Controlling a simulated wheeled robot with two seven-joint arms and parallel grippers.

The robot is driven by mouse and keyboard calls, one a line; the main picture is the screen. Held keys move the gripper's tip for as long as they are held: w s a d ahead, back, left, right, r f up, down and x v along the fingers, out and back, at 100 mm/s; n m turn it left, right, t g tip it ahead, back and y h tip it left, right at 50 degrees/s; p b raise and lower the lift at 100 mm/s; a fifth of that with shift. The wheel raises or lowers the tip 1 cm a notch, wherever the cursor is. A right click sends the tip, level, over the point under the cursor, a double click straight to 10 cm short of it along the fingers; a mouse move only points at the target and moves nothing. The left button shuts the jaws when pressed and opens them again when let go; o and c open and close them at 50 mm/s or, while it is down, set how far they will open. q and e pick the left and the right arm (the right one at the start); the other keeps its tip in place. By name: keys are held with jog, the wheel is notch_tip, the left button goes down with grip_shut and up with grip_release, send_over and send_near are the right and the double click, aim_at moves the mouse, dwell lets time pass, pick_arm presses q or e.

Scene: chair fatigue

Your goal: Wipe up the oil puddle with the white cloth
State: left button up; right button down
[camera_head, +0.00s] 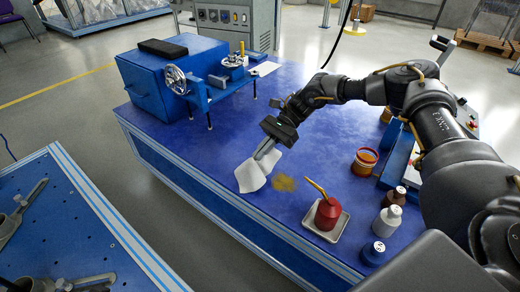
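The white cloth (249,177) is on the blue tabletop, near its front edge. My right gripper (261,155) points down at the cloth, its fingers closed on a bunched part of it. The fingertips are partly hidden by the folds. The oil puddle (284,183) is a small yellow-brown smear on the blue top, just right of the cloth and apart from it. My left gripper is not in view.
A red oil can (328,213) stands in a white tray (312,228) right of the puddle. Several bottles (387,221) and an orange jar (364,161) stand farther right. A blue machine with a handwheel (175,79) is at the back left. The table's middle is clear.

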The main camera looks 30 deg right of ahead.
jog(key=b, duration=0.4)
send_over(262, 179)
notch_tip(262, 179, down, 7)
jog(key=shift+f, duration=0.15)
jog(key=c, duration=0.6)
grip_release()
jog(key=shift+f+b, duration=0.6)
jog(key=shift+f, duration=0.15)
jog(key=shift+f+b, duration=0.4)
jog(key=shift+f, duration=0.25)
jog(key=shift+c, duration=0.2)
grip_shut()
